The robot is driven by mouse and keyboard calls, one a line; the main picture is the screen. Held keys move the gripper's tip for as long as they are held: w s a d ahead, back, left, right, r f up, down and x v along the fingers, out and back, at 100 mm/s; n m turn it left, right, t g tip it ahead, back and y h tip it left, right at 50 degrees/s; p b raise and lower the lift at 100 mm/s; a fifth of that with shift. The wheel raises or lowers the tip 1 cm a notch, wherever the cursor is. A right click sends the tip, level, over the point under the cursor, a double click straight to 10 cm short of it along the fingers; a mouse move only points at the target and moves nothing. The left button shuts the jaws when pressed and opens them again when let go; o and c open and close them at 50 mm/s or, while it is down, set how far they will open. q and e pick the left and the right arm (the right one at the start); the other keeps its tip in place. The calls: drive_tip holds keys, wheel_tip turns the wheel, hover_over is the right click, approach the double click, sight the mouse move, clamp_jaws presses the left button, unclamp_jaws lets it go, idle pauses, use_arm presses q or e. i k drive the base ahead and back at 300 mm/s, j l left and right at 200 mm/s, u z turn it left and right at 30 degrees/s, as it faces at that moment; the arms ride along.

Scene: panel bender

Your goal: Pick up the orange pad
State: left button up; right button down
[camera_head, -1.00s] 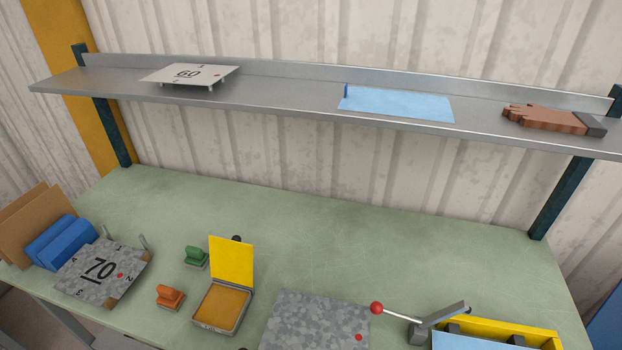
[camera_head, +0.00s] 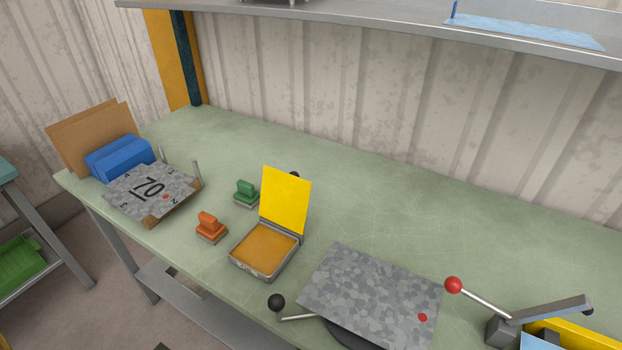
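An open box (camera_head: 261,252) with an orange pad surface inside and a raised yellow lid (camera_head: 285,200) sits on the green bench top, left of the middle. An orange stamp-like block (camera_head: 210,227) stands just left of the box, apart from it. A similar green block (camera_head: 246,193) stands behind, by the lid's left edge. Neither of my grippers is in view.
A mottled grey plate (camera_head: 372,295) lies right of the box, with a black-knobbed lever (camera_head: 277,302) and a red-knobbed lever (camera_head: 453,285) nearby. The bench (camera_head: 380,210) behind is clear.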

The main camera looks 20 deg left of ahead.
sight(211, 231)
drive_tip(key=u, duration=1.05)
